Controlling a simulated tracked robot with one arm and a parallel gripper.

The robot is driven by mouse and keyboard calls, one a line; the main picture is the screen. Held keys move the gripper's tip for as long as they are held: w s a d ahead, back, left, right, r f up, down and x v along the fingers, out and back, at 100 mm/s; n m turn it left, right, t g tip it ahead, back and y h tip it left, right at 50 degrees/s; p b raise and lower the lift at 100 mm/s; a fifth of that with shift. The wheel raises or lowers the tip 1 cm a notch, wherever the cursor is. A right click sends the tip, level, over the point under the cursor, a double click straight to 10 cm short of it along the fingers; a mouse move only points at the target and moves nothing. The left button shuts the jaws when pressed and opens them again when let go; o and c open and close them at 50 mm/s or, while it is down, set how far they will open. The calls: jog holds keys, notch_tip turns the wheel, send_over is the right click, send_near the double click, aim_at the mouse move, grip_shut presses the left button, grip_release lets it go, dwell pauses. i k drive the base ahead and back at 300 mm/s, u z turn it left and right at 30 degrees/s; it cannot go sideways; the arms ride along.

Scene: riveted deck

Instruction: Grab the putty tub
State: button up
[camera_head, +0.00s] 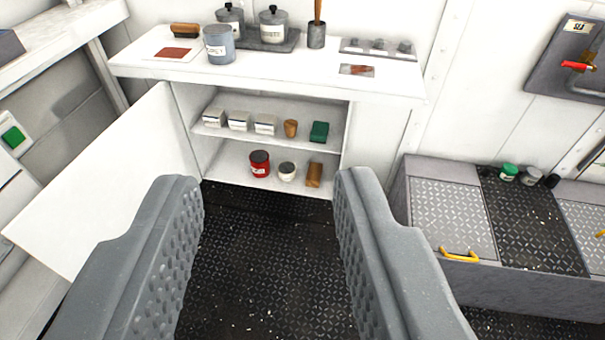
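My gripper (267,190) is open and empty, its two grey fingers wide apart in the foreground, pointing at the open cabinet. I cannot tell for certain which container is the putty tub, as the labels are too small to read surely. On the cabinet's lower shelf are a red labelled tub (260,164), a small white pot (287,171) and a brown block (314,175). These appear between the fingertips but farther away, with no contact. A blue-grey labelled tub (219,45) stands on the counter. A green-lidded tub (508,172) and a grey tub (531,176) stand at the right.
The open cabinet door (105,180) is at the left. The upper shelf (270,142) holds white boxes, a brown cup and a green block. Lidded canisters stand on the counter (140,67). A low bench (455,215) with a yellow handle is at the right. The dark floor ahead is clear.

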aim_at(286, 169)
jog(key=z, duration=0.1)
jog(key=i, duration=1)
jog(key=u, duration=0.1)
